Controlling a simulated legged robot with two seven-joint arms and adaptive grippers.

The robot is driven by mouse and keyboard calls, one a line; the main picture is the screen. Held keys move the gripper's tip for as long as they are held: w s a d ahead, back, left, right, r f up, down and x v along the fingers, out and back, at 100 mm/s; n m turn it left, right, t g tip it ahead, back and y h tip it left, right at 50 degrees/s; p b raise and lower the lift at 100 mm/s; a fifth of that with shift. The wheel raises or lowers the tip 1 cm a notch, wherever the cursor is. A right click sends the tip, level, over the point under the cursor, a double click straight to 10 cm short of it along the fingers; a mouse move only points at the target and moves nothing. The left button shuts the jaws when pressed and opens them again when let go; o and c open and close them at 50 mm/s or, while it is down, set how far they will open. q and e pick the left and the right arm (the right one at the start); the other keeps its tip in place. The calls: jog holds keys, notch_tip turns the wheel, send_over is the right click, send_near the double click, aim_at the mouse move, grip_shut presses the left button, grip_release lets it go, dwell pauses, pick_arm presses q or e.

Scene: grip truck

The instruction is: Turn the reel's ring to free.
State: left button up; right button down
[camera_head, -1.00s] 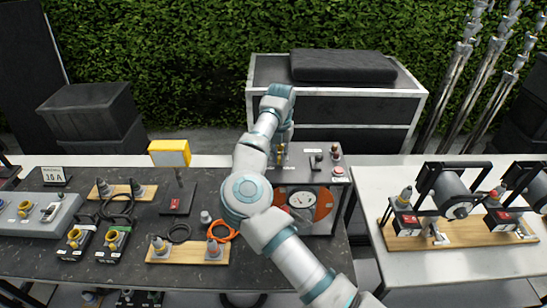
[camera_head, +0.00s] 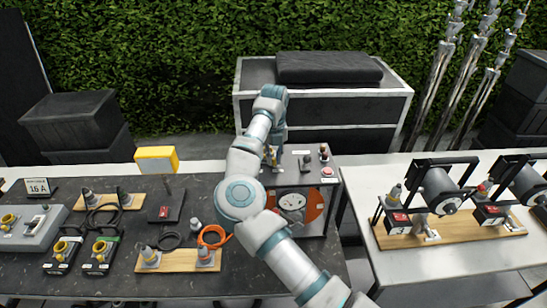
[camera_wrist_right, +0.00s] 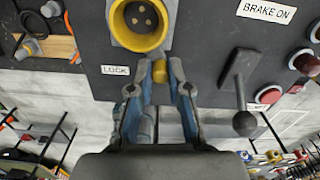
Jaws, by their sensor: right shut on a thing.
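The reel (camera_head: 315,208) is a dark box with an orange disc on its front, standing at the middle of the dark table. In the right wrist view its top panel carries a socket with a yellow ring (camera_wrist_right: 119,35). A small yellow tab (camera_wrist_right: 160,72) of the ring stands beside the "LOCK" label (camera_wrist_right: 115,70). My right gripper (camera_wrist_right: 161,80) is shut on this tab, one finger on each side. In the head view my right gripper (camera_head: 272,157) is over the back left of the reel's top, partly hidden by my arm. My left gripper is not in view.
A black lever (camera_wrist_right: 241,90) stands right of the ring, near the "BRAKE ON" label (camera_wrist_right: 267,11). A red button (camera_head: 327,172) is on the reel's right. Connectors and cables lie left; a wooden board (camera_head: 450,228) with drums sits on the right table.

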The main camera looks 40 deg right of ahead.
jog(key=shift+w, duration=0.1)
jog(key=c, duration=1.1)
grip_release()
jog(key=shift+w+f, duration=0.15)
jog(key=shift+w, duration=0.05)
jog(key=shift+s+d, duration=0.1)
notch_tip(320, 180, up, 12)
